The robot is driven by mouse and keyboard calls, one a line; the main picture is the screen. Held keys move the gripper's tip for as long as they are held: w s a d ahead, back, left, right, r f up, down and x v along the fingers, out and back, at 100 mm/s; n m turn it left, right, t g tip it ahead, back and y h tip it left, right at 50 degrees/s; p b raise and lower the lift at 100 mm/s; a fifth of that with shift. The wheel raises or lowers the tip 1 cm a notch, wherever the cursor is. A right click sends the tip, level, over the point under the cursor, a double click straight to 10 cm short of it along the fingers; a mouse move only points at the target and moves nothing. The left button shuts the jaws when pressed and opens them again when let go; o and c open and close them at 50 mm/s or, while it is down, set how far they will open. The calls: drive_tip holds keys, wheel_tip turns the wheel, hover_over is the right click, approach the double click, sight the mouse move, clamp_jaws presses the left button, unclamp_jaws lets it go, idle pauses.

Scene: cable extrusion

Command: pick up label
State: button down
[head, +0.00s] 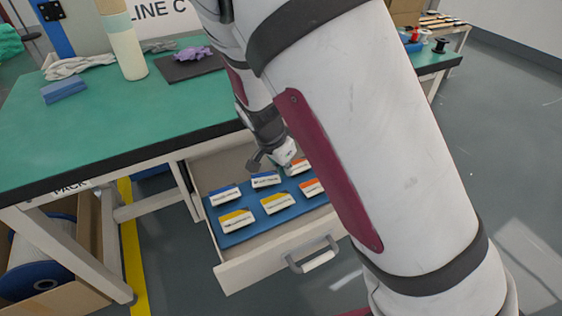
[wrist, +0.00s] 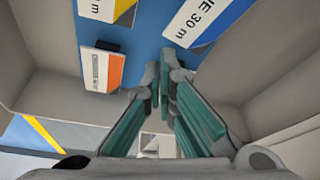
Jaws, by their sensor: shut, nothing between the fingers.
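Several labels lie on a blue mat in an open drawer. In the head view, two have blue tops: the left blue label (head: 225,195) and the right blue label (head: 266,180). Two are yellow-topped: the left yellow label (head: 236,221) and the right yellow label (head: 277,203). Orange labels (head: 313,187) are partly hidden behind my arm. My gripper (head: 257,162) is over the back of the drawer. In the wrist view my gripper (wrist: 165,62) is shut and empty, its tips over bare mat between an orange label (wrist: 101,70) and a blue label (wrist: 204,20).
The drawer (head: 275,267) has raised walls and a front handle. The green table top (head: 130,120) overhangs its left and back. On the table are a blue block (head: 64,91), a dark pad (head: 188,66) and gloves. A box with a spool (head: 42,260) stands lower left.

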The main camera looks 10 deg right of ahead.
drive_tip(key=shift+b+x, duration=0.3)
drive_tip(key=shift+x, duration=0.8)
drive_tip(key=shift+s+a+p, duration=0.6)
drive_tip(key=shift+a+p, duration=0.1)
drive_tip(key=shift+a, duration=0.25)
